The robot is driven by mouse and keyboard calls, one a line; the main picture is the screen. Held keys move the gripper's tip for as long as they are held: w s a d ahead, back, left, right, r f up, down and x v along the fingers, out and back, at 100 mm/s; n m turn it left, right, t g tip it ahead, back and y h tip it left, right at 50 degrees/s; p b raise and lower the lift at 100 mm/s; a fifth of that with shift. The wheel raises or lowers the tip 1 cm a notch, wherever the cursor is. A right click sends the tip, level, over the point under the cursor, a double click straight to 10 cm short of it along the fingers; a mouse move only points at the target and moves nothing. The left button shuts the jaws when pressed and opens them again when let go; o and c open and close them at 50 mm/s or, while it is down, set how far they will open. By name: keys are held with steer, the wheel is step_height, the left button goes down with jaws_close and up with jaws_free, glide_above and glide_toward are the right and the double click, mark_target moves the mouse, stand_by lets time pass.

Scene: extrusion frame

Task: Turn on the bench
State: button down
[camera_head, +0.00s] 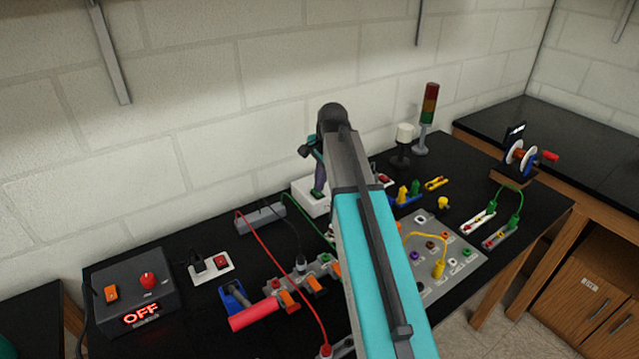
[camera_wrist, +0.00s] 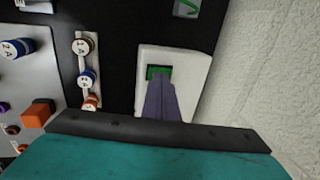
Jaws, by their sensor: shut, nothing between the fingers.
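A white box (camera_head: 309,197) stands on the black bench (camera_head: 190,335) near the wall, with a small green switch on its top. In the wrist view the white box (camera_wrist: 195,65) shows the green switch (camera_wrist: 158,71) in a dark surround. My gripper (camera_head: 318,190) is shut, its purple fingers pointing down at the switch; it also shows in the wrist view (camera_wrist: 157,82). The tips are at the switch's edge and hide part of it; I cannot tell whether they touch. A dark grey power box (camera_head: 165,291) at the left shows a red "OFF" and has an orange switch and a red knob.
My arm covers the bench's middle. Around it are a white switch box (camera_head: 214,266), a red-handled tool (camera_head: 254,314), a grey socket board (camera_head: 440,285) with a yellow lead, a signal tower (camera_head: 428,115) and a wire spool (camera_head: 520,155). The wall is close behind the white box.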

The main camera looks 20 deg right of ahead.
steer(key=shift+p+v, duration=1)
steer(key=shift+v, duration=0.55)
steer(key=b+v, duration=0.3)
steer(key=v, duration=0.7)
steer(key=shift+s, duration=0.15)
steer(key=shift+w+f+b, duration=0.3)
steer(key=shift+w+b, duration=0.05)
steer(key=shift+b, duration=1.2)
steer(key=b, duration=0.2)
steer(key=shift+w+b, duration=0.2)
steer(key=shift+b, duration=0.1)
steer(key=shift+r+b, duration=0.3)
steer(key=shift+b, duration=0.1)
steer(key=shift+w+f, duration=0.1)
steer(key=p, duration=0.3)
glide_toward(321, 196)
steer(key=shift+w+a+f, duration=0.2)
steer(key=shift+w+f, duration=1)
steer(key=shift+f, duration=0.25)
steer(key=shift+w+a+f, duration=0.2)
steer(key=shift+w+f, duration=0.95)
steer(key=shift+f, duration=0.3)
steer(key=shift+d, duration=0.3)
